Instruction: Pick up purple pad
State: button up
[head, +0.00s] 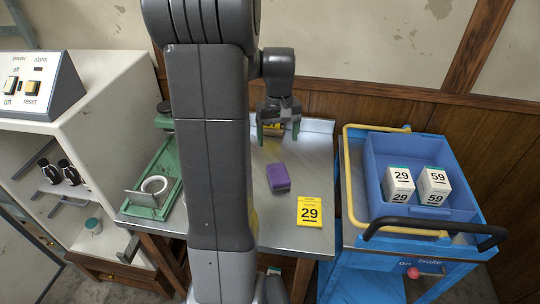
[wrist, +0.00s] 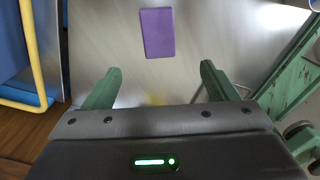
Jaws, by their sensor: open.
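The purple pad (head: 278,178) is a small block lying on the metal table, left of a yellow card in the head view. In the wrist view the purple pad (wrist: 157,33) lies flat ahead of the fingers, near the top of the picture. My gripper (head: 279,131) is above the far part of the table, behind the pad in the head view. Its two green fingers (wrist: 157,80) are apart with nothing between them, and they do not touch the pad.
A yellow card (head: 310,211) marked 29 lies on the metal table (head: 312,165). A green fixture (head: 150,200) holds a white ring at left. A blue cart (head: 375,245) with a yellow rail and boxes marked 29 and 59 stands right. A white cabinet (head: 95,110) stands left.

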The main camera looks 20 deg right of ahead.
send_over(278, 172)
jog(key=f, duration=0.8)
jog(key=shift+w, duration=0.3)
jog(key=shift+s+f, duration=0.2)
jog(key=shift+f, duration=1.25)
jog(key=shift+s+f, duration=0.2)
jog(key=shift+f, duration=1.2)
jog(key=c, duration=1.2)
notch_tip(278, 172, up, 10)
jog(key=o, duration=0.4)
jog(key=shift+c, duration=0.8)
